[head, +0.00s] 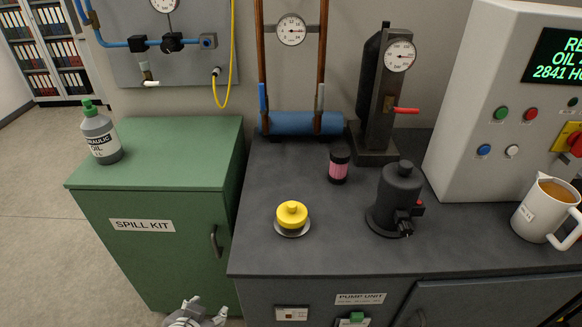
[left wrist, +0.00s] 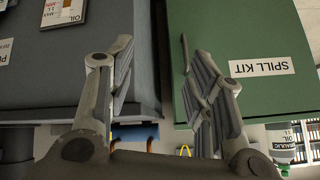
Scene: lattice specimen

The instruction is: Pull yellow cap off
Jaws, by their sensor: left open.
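The yellow cap (head: 292,211) has a round knob on top. It sits upright on a grey round base on the dark worktop, near the front left in the head view. My left gripper (head: 207,308) shows at the bottom edge of the head view, in front of the green cabinet, low and well apart from the cap. In the left wrist view my left gripper (left wrist: 162,68) is open with nothing between its fingers. I cannot make out the cap in the left wrist view. My right gripper is not in view.
On the dark worktop (head: 275,258) stand a pink-and-black jar (head: 339,166), a black pump (head: 398,198), a gauge stand (head: 378,100) and a white jug (head: 541,214). The green spill kit cabinet (head: 150,160) bears an oil bottle (head: 101,137). Worktop around the cap is clear.

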